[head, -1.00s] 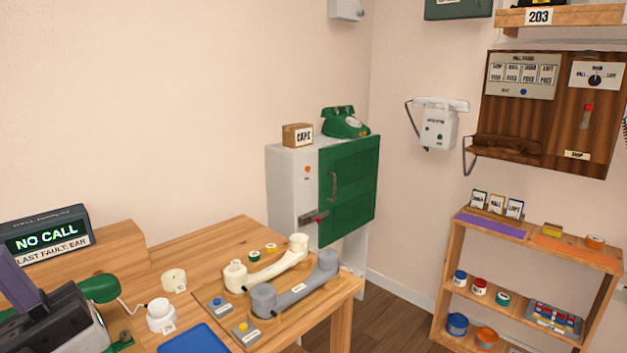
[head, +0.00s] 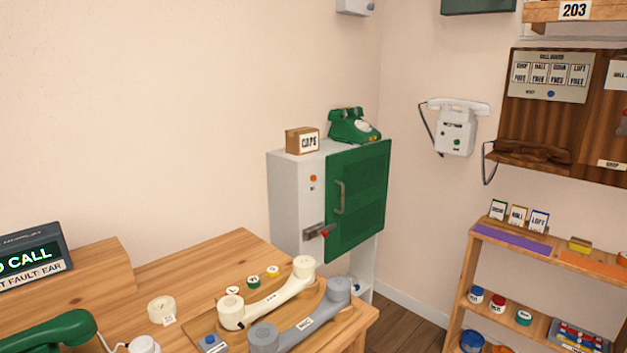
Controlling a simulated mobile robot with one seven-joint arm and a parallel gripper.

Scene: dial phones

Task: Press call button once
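No button in view has a readable "call" label. Candidates that show are a small green button on the white wall phone (head: 455,130), a blue button (head: 551,94) on the wooden wall board (head: 518,117), and an orange round button (head: 313,178) on the grey cabinet. A blue button (head: 210,339) also sits on the wooden handset board on the table. My gripper is not in view.
A wooden table (head: 205,262) fills the lower left, holding cream (head: 270,293) and grey (head: 300,322) handsets. The cabinet's green door (head: 358,200) has a red-tipped lever beside it. A shelf (head: 470,262) stands at right. Floor shows between table and shelf.

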